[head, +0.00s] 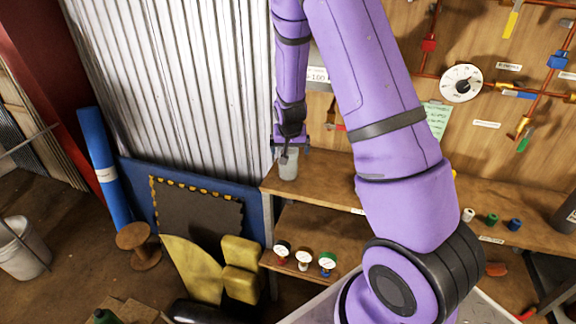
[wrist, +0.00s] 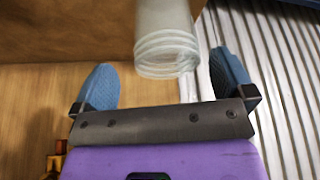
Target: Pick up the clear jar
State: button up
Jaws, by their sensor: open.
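The clear jar (head: 288,164) stands at the left end of the upper wooden shelf in the head view. In the wrist view the jar (wrist: 165,50) shows its ridged, threaded end between and a little beyond the two blue fingertips. My gripper (wrist: 165,82) is open, with one finger to each side of the jar. The jar is closer to the right finger than to the left, and a gap shows on both sides. In the head view my gripper (head: 291,146) is at the top of the jar, small and partly dark, so contact cannot be told.
The upper shelf (head: 325,185) runs right, with small coloured fittings (head: 491,220) on it. Several gauges (head: 304,260) stand on the shelf below. A corrugated metal wall (head: 170,80) is left of the jar. A board with pipes and a dial (head: 461,83) is behind.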

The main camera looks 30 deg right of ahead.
jog(key=shift+w+x, duration=0.2)
jog(key=shift+x, duration=1.05)
jog(key=shift+w+x, duration=0.15)
jog(key=shift+x, duration=1.15)
jog(key=shift+r, duration=0.15)
jog(key=c, duration=1)
